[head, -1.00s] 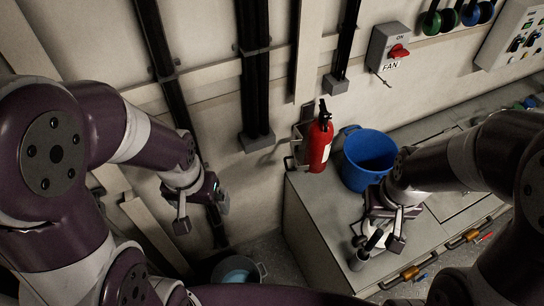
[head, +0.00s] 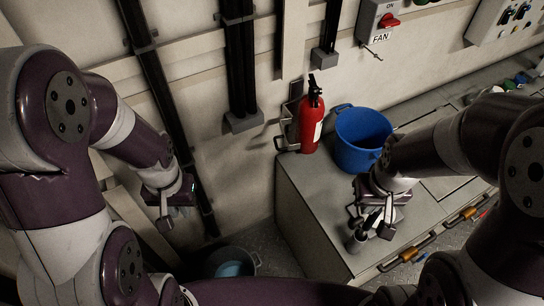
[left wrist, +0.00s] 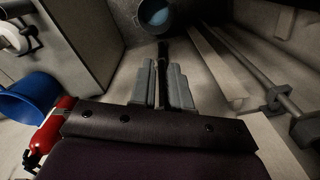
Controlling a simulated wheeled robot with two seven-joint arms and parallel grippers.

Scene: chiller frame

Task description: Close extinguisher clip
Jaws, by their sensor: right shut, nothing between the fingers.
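The red fire extinguisher (head: 309,129) with a black top stands upright against the wall, at the back left corner of the grey cabinet top. Its grey metal bracket (head: 295,93) is behind it, and a metal clip part (head: 285,144) sticks out to its left, apparently swung away from the bottle. In the left wrist view the extinguisher (left wrist: 51,128) is at the lower left. My left gripper (head: 170,215) hangs left of the extinguisher, well apart from it; its finger gap is unclear. My right gripper (head: 371,237) is shut and empty, over the cabinet's front left part.
A blue bucket (head: 358,153) stands right of the extinguisher, close behind my right gripper. Dark conduits (head: 240,70) run down the wall. A FAN switch (head: 380,20) is above.

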